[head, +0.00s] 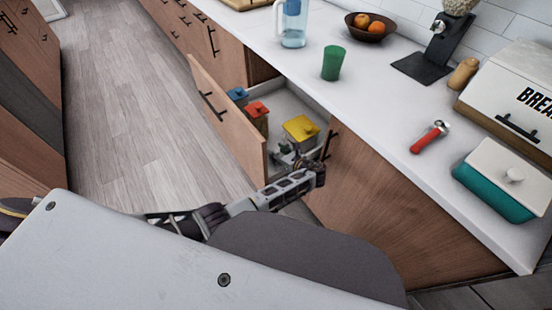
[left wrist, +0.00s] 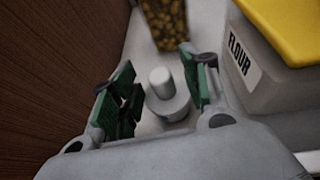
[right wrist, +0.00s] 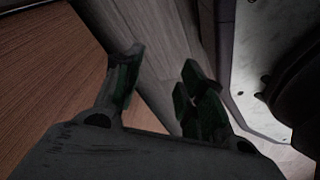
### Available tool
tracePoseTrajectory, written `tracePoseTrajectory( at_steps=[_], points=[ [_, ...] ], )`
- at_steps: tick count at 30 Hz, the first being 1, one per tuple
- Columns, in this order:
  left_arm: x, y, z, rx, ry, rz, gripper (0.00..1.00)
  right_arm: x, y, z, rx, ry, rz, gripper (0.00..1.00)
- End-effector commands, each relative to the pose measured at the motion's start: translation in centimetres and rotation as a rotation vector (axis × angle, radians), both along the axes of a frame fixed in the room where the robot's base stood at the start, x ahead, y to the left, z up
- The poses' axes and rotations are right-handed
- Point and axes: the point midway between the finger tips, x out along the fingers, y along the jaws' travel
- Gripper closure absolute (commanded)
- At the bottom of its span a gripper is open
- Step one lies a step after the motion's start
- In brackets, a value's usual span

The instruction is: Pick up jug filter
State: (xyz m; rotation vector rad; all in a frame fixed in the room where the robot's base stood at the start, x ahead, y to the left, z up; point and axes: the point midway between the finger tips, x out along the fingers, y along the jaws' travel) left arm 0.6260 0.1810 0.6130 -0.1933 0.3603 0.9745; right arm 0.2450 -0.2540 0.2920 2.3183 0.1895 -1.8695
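The jug filter (left wrist: 168,100), a small pale cylinder with a narrower knob on top, stands upright on the drawer floor in the left wrist view. My left gripper (left wrist: 157,86) is open, with its green-padded fingers to either side of the filter; I cannot tell whether they touch it. In the head view my left gripper (head: 288,156) is down inside the open drawer (head: 228,118), and I cannot make out the filter there. My right gripper (right wrist: 165,65) is open and empty, low beside a wood panel.
The drawer also holds a yellow-lidded flour box (head: 300,130), a red-lidded box (head: 257,115) and a blue-lidded one (head: 238,95). A glass jar (left wrist: 165,22) stands beyond the filter. On the counter are a clear jug (head: 293,28) and a green cup (head: 333,63).

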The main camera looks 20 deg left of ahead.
Motion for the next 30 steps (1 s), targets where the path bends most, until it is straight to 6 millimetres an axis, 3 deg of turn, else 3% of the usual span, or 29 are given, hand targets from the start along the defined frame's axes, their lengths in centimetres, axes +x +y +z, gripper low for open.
tracePoseTrajectory(
  at_steps=[1,10,21,30],
  points=[
    [0.0,0.0,0.0,0.0,0.0,0.0,0.62,-0.2,-0.1,-0.1,-0.002,0.002,0.001,0.6],
    [0.0,0.0,0.0,0.0,0.0,0.0,1.0,0.2,0.4,0.1,0.006,-0.005,-0.002,0.6],
    [0.0,0.0,0.0,0.0,0.0,0.0,1.0,2.0,1.6,0.7,0.021,-0.03,-0.006,0.6],
    [0.0,0.0,0.9,-0.001,-0.001,-0.001,1.0,0.9,0.8,0.3,0.011,-0.021,-0.003,0.6]
  ],
)
